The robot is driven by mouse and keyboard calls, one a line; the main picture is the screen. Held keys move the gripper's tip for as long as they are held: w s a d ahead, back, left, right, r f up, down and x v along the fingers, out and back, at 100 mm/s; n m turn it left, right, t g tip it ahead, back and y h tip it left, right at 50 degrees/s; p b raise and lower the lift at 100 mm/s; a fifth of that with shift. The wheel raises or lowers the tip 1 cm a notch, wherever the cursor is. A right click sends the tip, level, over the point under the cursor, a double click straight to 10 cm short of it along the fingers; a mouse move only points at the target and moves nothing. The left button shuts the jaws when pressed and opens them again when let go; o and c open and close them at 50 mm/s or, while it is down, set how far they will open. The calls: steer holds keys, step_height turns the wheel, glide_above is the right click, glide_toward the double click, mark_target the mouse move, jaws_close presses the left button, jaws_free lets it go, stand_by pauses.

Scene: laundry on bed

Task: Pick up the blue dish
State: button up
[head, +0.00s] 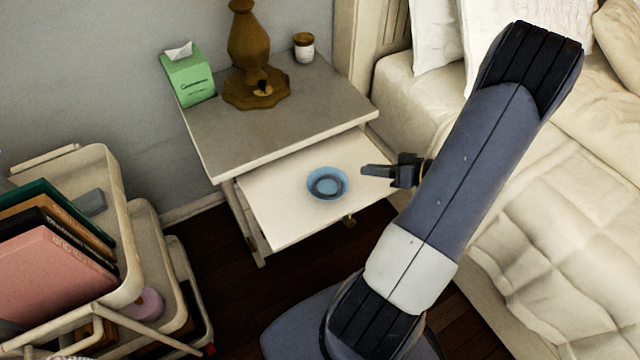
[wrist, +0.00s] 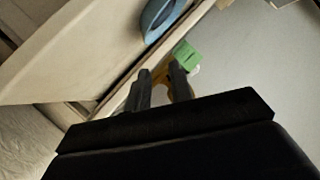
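The blue dish (head: 327,184) is a small round bowl lying upright on the pulled-out drawer or shelf (head: 285,225) of the nightstand. My gripper (head: 368,172) is just right of the dish in the head view, apart from it, with its fingers pointing left. In the wrist view the two fingers (wrist: 161,70) stand apart with nothing held between them. The dish (wrist: 152,20) shows there at the top edge, partly cut off, beyond the fingertips.
The nightstand top (head: 270,125) carries a brown lamp (head: 250,55), a green tissue box (head: 188,78) and a small jar (head: 304,47). The bed (head: 560,215) is at right. A cart (head: 115,190) with books is at left. The drawer around the dish is clear.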

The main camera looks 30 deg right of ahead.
mark_target(328, 186)
steer(key=shift+w+d+f+t, duration=0.15)
steer(key=shift+d+f+t, duration=0.15)
steer(key=shift+d+f, duration=0.1)
steer(key=shift+w+a+f, duration=0.1)
steer(key=shift+w+a, duration=0.1)
steer(key=shift+w, duration=0.1)
steer(key=x, duration=0.4)
steer(key=shift+w+a+f, duration=0.1)
steer(key=shift+w+a, duration=0.05)
steer(key=shift+s+f+p+x, duration=0.1)
steer(key=shift+f+x, duration=0.05)
steer(key=shift+x, duration=0.75)
steer(key=shift+s+f+p+x, duration=0.1)
steer(key=shift+f+x, duration=0.05)
steer(key=shift+x, duration=0.8)
steer(key=shift+s+f+p+x, duration=0.1)
steer(key=shift+f+x, duration=0.05)
steer(key=shift+x, duration=0.75)
steer(key=shift+a, duration=0.1)
steer(key=shift+c, duration=0.5)
jaws_close()
